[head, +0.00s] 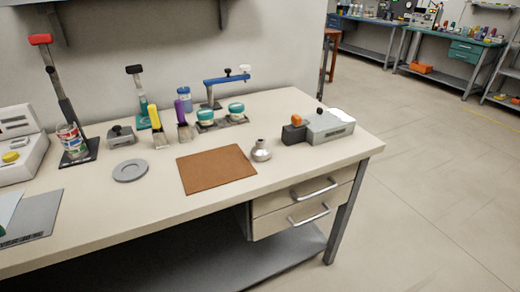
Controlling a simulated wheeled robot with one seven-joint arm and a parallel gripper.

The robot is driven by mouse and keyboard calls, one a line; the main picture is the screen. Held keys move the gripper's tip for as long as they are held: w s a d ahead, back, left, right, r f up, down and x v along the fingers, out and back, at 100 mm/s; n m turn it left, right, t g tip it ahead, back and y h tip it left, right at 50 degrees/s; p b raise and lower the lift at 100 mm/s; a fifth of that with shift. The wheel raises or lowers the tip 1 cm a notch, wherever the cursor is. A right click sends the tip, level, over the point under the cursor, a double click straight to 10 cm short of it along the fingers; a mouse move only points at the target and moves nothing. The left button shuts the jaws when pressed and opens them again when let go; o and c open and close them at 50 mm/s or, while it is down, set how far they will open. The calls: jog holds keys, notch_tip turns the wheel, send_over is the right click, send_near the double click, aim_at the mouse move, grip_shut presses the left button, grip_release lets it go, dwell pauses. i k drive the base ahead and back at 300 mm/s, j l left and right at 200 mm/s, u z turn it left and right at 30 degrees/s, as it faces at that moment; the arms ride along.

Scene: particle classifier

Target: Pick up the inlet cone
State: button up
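A small shiny metal piece with a rounded base and a narrow neck, which looks like the inlet cone (261,152), stands upright on the workbench (300,165) in the head view. It is just right of a brown mat (216,169) and near the front edge of the bench, above the drawers. Nothing covers it. My gripper is not in view.
A grey device with an orange knob (328,127) stands right of the cone. Behind are teal-lidded jars (236,110), brushes (184,130) and a blue-armed stand (228,80). A grey disc (130,171) lies left of the mat. Open floor (430,190) lies right of the bench.

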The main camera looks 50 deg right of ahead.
aim_at(261, 152)
jog(key=k+l+u, duration=0.1)
jog(key=u, duration=0.6)
jog(key=k+l+u, duration=0.6)
jog(key=k+u, duration=0.15)
jog(key=k, duration=0.2)
jog(key=k+l, duration=0.2)
jog(key=k, duration=0.5)
jog(key=k+l+u, duration=0.1)
jog(key=k, duration=0.6)
jog(key=l, duration=0.1)
